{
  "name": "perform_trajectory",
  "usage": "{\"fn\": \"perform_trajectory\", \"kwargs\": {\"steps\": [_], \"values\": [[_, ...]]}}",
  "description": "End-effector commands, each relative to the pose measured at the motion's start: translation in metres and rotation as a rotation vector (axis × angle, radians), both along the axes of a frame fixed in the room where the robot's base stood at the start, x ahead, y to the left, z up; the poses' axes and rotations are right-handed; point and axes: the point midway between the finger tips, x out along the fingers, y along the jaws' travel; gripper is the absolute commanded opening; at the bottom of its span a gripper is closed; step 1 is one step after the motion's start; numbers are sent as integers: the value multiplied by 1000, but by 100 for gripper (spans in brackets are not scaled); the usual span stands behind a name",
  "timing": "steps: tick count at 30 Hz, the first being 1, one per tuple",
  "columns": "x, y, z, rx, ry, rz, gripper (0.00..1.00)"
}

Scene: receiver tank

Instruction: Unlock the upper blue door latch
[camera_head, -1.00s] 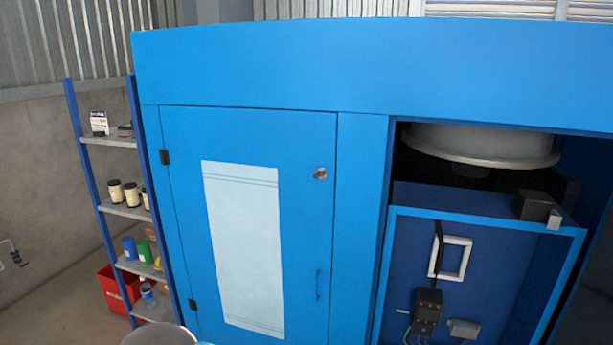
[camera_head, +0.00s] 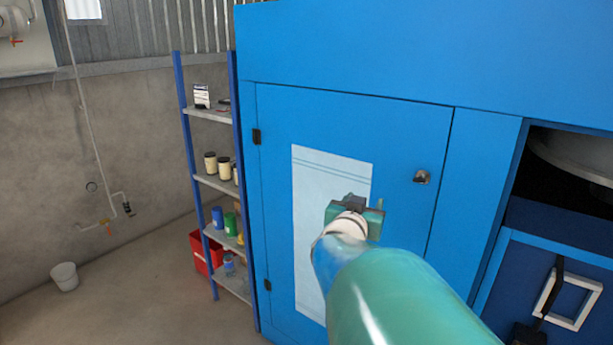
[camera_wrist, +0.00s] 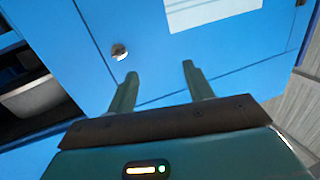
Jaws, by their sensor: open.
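The blue door (camera_head: 400,150) of the cabinet is closed and has a white panel (camera_head: 320,170) on its face. The upper latch (camera_head: 421,177) is a small metal piece near the door's upper right edge. In the head view my gripper (camera_head: 357,206) is in front of the white panel, left of and below the latch.
A shelf unit (camera_head: 213,180) with jars and bottles stands left of the cabinet, with a red crate (camera_head: 206,252) at its base. A white bucket (camera_head: 64,276) is on the floor. An open bay (camera_head: 570,190) lies right of the door.

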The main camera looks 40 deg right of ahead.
Motion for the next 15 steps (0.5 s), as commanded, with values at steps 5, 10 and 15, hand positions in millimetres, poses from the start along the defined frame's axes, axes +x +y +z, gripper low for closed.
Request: {"fn": "perform_trajectory", "kwargs": {"steps": [5,10,15], "values": [[-54,-38,0,-66,8,-226,52],[-60,-49,1,-75,11,-255,52],[-54,-75,1,-74,13,-251,52]]}}
